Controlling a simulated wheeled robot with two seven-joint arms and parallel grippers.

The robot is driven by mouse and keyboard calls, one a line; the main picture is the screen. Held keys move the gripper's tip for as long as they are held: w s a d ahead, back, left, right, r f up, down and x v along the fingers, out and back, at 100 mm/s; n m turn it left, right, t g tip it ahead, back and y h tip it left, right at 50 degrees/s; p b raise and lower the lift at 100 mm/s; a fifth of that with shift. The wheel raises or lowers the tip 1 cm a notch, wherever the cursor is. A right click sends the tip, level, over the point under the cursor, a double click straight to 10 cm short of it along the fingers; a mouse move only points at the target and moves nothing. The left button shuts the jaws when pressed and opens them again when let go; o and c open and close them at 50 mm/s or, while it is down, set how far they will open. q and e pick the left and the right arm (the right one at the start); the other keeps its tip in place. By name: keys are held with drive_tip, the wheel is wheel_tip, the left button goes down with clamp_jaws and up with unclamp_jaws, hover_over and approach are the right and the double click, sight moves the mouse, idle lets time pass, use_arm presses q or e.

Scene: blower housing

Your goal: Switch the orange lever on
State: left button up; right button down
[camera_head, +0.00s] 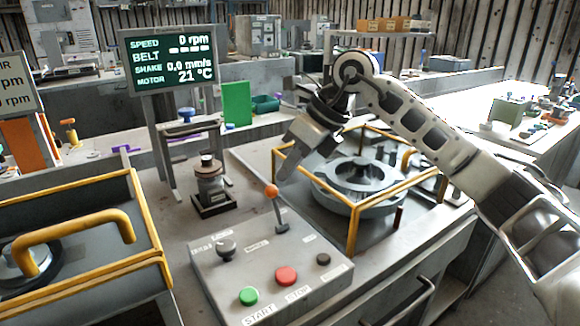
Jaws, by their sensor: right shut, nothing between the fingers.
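The orange lever (272,192) is a thin dark stick with an orange ball on top. It stands on the grey control box (215,275), tilted a little to the left. My right gripper (284,178) comes in from the right and is shut and empty. Its tip is just above and right of the orange ball; I cannot tell whether they touch. My left gripper is not in view.
A yellow guard frame (354,235) surrounds a round grey housing (365,180) right of the lever. Another yellow-railed unit (155,225) stands at left. A screen (170,62) reads 0 rpm and 21 °C. A dark cylinder on a base (210,185) stands behind the box.

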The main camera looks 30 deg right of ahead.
drive_tip(key=v, duration=1.6)
drive_tip(key=x, duration=1.6)
